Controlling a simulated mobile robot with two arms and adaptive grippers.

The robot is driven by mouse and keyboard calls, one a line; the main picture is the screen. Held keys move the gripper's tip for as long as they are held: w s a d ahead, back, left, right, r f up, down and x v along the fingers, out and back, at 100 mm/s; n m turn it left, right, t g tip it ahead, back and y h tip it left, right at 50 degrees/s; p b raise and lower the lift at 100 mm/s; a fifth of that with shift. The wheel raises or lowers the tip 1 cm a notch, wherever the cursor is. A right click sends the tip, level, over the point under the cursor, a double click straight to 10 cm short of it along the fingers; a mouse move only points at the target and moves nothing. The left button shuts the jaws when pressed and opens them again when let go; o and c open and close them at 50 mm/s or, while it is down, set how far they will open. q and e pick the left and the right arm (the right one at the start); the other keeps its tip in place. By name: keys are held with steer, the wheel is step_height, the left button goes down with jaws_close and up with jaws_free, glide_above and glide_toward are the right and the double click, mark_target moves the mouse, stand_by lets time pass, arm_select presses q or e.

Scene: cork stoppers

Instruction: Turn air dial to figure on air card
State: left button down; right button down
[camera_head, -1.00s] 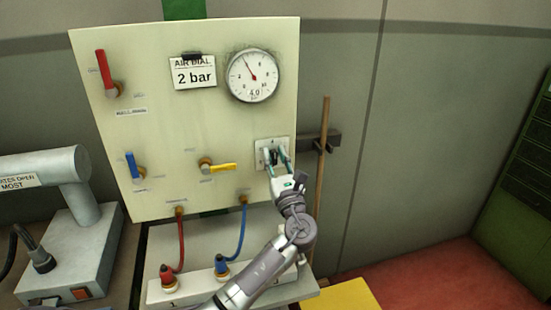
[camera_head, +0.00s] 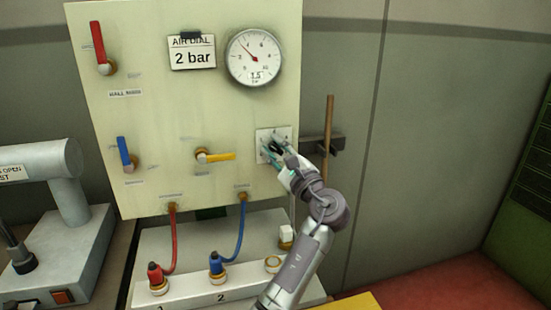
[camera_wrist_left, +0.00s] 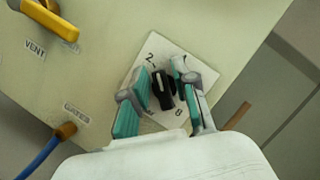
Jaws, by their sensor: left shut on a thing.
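The air card (camera_head: 192,52), headed AIR DIAL, reads "2 bar" and hangs near the top of the cream panel. The round gauge (camera_head: 255,57) to its right has a red needle pointing up and left, and its lower figure appears to read 1.5. The air dial is a black knob (camera_wrist_left: 162,92) on a white plate (camera_head: 284,133) marked 2 and 8. My left gripper (camera_head: 272,150) is shut on the knob, with its teal-padded fingers on either side of it in the left wrist view (camera_wrist_left: 160,84). My right gripper is not in view.
The panel also bears a red lever (camera_head: 98,42), a blue lever (camera_head: 124,152) and a yellow lever (camera_head: 218,156). Red (camera_head: 173,240) and blue (camera_head: 238,230) hoses hang below. A wooden stick (camera_head: 328,140) stands right of the panel.

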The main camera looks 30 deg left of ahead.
arm_select(q)
steer(key=shift+f+n+g+h+b, duration=0.15)
steer(key=shift+n+g+h+b, duration=0.3)
steer(key=shift+n, duration=0.95)
steer(key=c, duration=1.2)
jaws_free()
steer(key=shift+o, duration=0.2)
steer(key=v, duration=1.2)
steer(key=shift+f, duration=0.15)
